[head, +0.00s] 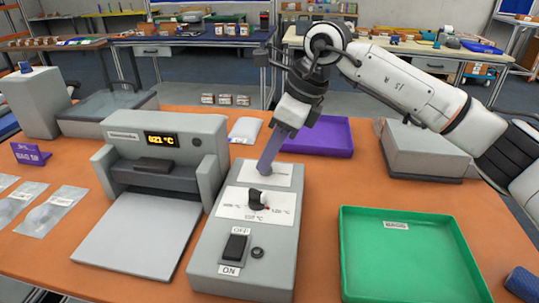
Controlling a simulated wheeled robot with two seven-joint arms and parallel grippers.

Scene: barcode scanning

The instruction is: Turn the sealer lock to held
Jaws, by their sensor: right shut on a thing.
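The grey sealer control box (268,230) stands on the orange table. It carries a black temperature dial (257,199), a black on/off rocker switch (235,247) and a white label plate (283,176) at its far end. My right gripper (263,170) reaches down onto that far plate and is shut on the sealer lock. Its fingers hide the lock, so I cannot tell its position. The sealer (165,150) to the left has a lit display (162,139) that appears to read 021 °C. My left gripper is not in view.
A green tray (408,283) lies to the right and a purple tray (322,150) behind the box. Clear bags (50,212) and a purple sign (31,154) are at the left. A grey device (430,158) sits under my right arm. Bare table lies between box and green tray.

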